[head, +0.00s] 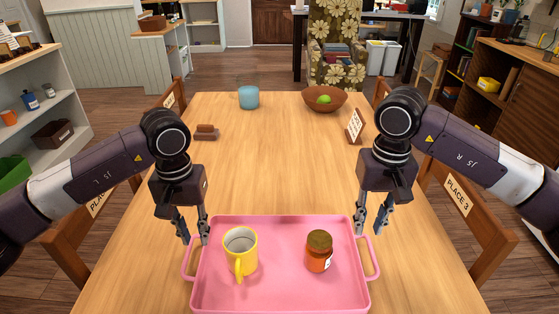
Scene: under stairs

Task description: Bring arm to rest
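My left gripper (193,226) points down at the left edge of the pink tray (280,228), near its left handle. Its two fingers are apart, with nothing visible between them. My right gripper (372,220) points down near the tray's right handle, also with fingers apart and nothing seen between them. Whether any fingertip touches the tray cannot be told. A yellow mug (241,250) stands upright on the left part of the tray. An orange-brown jar (319,252) with a dark top stands upright on the right part.
The wooden table (275,160) is clear in the middle. Toward the back are a blue cup (249,97), a brown bowl (326,98) with a green fruit, a small sign (354,126) and a small brown object (206,132). Chairs (465,215) flank the table.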

